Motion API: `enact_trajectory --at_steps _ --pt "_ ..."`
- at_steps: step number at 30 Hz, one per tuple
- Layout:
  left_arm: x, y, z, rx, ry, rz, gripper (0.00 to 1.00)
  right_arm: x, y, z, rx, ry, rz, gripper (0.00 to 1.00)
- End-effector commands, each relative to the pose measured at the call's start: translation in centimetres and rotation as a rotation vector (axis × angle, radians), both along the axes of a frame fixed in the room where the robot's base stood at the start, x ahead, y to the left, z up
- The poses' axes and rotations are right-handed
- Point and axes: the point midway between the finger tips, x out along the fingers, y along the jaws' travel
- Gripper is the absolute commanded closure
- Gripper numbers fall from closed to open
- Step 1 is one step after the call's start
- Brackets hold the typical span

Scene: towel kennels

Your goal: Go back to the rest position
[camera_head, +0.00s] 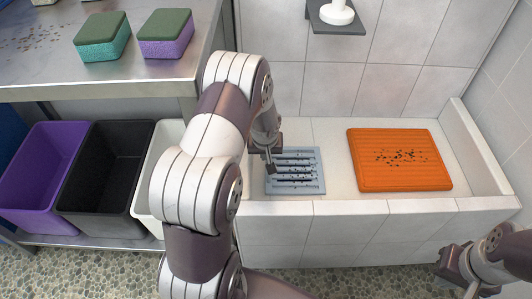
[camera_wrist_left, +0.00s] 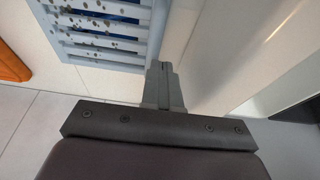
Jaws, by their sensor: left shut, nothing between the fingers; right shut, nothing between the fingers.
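My left gripper (camera_head: 270,166) is shut and empty at the end of the arm that reaches across the middle of the head view. It hangs over the left edge of a grey slotted drain grate (camera_head: 312,186) in the tiled basin. In the left wrist view the closed fingers (camera_wrist_left: 164,72) point toward the edge of the grate (camera_wrist_left: 150,42), with nothing between them. My right gripper (camera_head: 449,266) is at the lower right of the head view, in front of the basin, shut and away from any object.
An orange mat (camera_head: 372,142) with dark specks lies in the basin. Purple (camera_head: 35,205), black (camera_head: 95,200) and white (camera_head: 143,205) bins stand left, the white partly hidden by my arm. Teal (camera_head: 100,48) and purple (camera_head: 165,48) sponge blocks sit on the metal table (camera_head: 60,85).

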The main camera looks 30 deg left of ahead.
Motion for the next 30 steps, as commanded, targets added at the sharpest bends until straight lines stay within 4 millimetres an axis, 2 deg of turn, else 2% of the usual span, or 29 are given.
enact_trajectory --at_steps 1,6,12,16,24,26,27,30 --pt "-0.2 -0.2 1.9 0.000 -0.002 -0.001 1.00 0.0 0.0 1.3 0.000 0.000 0.000 1.00" --pt "-1.4 -0.9 6.7 0.001 -0.005 -0.001 1.00 0.0 0.0 3.7 0.000 -0.001 0.000 1.00" --pt "-2.4 -1.5 10.2 0.002 -0.004 -0.001 1.00 0.0 0.0 5.1 0.000 0.000 0.000 1.00" --pt "-2.7 -1.6 11.0 0.001 -0.004 0.000 1.00 0.0 0.0 5.3 0.000 0.000 0.000 1.00" --pt "-2.9 -1.7 10.9 0.010 0.009 -0.039 1.00 0.0 0.0 5.2 0.000 0.000 0.000 1.00" --pt "-4.5 -2.1 10.2 0.006 0.064 -0.089 1.00 0.0 0.0 5.2 0.000 0.000 0.000 1.00" --pt "-6.2 -2.7 10.3 -0.002 0.108 -0.128 1.00 0.0 0.0 5.3 0.000 0.000 0.000 1.00" --pt "-9.8 -5.4 12.3 -0.024 0.183 -0.251 1.00 0.0 0.0 5.3 0.000 0.000 0.000 1.00"
